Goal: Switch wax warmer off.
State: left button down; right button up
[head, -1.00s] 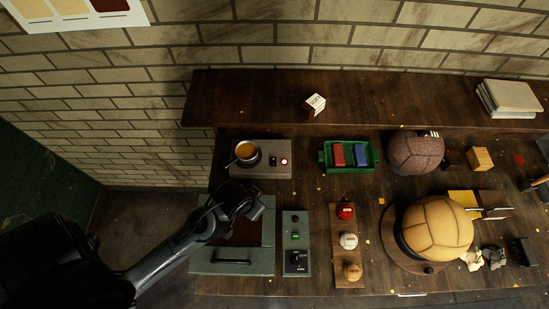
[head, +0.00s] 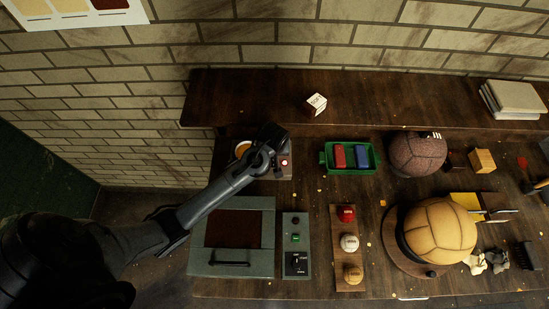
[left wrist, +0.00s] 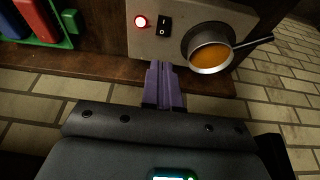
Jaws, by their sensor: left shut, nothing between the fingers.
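The wax warmer is a grey metal plate (left wrist: 150,45) with a small pot of orange wax (left wrist: 210,54), a black rocker switch (left wrist: 163,25) marked I and O, and a red lamp (left wrist: 141,21) that is lit. In the head view the pot (head: 242,150) and the lamp (head: 284,162) show on either side of my left gripper (head: 272,160), which hides the switch there. In the left wrist view my left gripper (left wrist: 162,68) is shut and empty, its purple fingertips pointing at the plate just below the switch. I cannot tell whether they touch the plate. My right gripper is not in view.
Right of the warmer is a green tray (head: 324,158) with red and blue blocks. In front are a grey-green box (head: 265,235) and a control panel (head: 296,240). A raised wooden shelf (head: 240,95) runs behind, bearing a white cube (head: 316,104).

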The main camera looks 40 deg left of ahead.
pick_arm(q)
jog(key=shift+w+a, duration=0.15)
jog(key=shift+w, duration=0.05)
dwell(0.3)
send_over(274, 163)
notch_tip(274, 163, down, 11)
jog(key=shift+w+f, duration=0.1)
jog(key=shift+w, duration=0.05)
jog(key=shift+w+f, duration=0.1)
jog(key=shift+f, duration=0.9)
jog(key=shift+a+f, duration=0.15)
jog(key=shift+f, duration=0.1)
jog(key=shift+s+d+p, duration=0.25)
jog(key=shift+p, duration=0.2)
jog(key=shift+s+d+p, duration=0.3)
jog(key=shift+s, duration=0.1)
